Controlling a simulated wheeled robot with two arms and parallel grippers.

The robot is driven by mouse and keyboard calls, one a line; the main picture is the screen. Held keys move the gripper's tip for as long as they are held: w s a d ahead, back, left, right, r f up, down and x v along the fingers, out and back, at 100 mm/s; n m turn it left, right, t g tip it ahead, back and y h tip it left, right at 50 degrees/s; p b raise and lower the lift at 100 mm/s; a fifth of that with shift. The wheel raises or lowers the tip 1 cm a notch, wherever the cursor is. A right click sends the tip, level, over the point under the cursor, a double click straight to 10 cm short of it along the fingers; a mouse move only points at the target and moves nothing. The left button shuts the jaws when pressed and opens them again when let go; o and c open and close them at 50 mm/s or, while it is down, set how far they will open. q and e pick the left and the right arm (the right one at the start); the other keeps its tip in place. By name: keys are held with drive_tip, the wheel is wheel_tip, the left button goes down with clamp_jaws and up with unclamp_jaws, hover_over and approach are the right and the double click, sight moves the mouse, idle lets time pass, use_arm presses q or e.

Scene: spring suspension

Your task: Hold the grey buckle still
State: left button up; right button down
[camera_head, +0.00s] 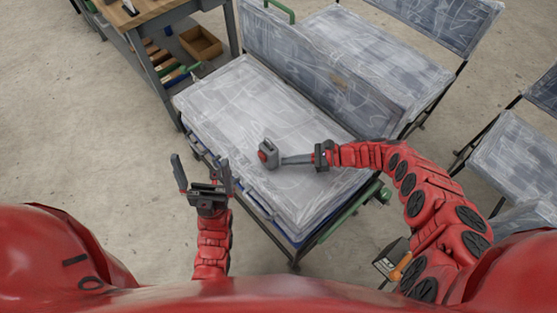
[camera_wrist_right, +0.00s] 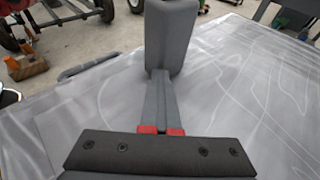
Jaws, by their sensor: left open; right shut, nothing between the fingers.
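The grey buckle (camera_head: 268,152), with a red button on its left side, is over the plastic-wrapped seat (camera_head: 235,100). It also shows as a tall grey block (camera_wrist_right: 172,35) in the right wrist view. My right gripper (camera_head: 284,160) reaches it from the right with its fingers shut together and nothing between them. In the right wrist view the fingertips (camera_wrist_right: 160,74) end at the buckle's lower part; I cannot tell whether they touch it. My left gripper (camera_head: 200,162) is open and empty, off the seat's near left edge, with its fingers spread upward.
The wrapped seat back (camera_head: 320,75) rises behind the buckle. More wrapped seats (camera_head: 510,155) stand at the right. A workbench (camera_head: 150,15) and a cardboard box (camera_head: 201,43) are at the upper left. The floor (camera_head: 80,130) at left is clear.

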drive_tip(key=c, duration=1.6)
unclamp_jaws()
unclamp_jaws()
drive_tip(key=shift+r, duration=0.1)
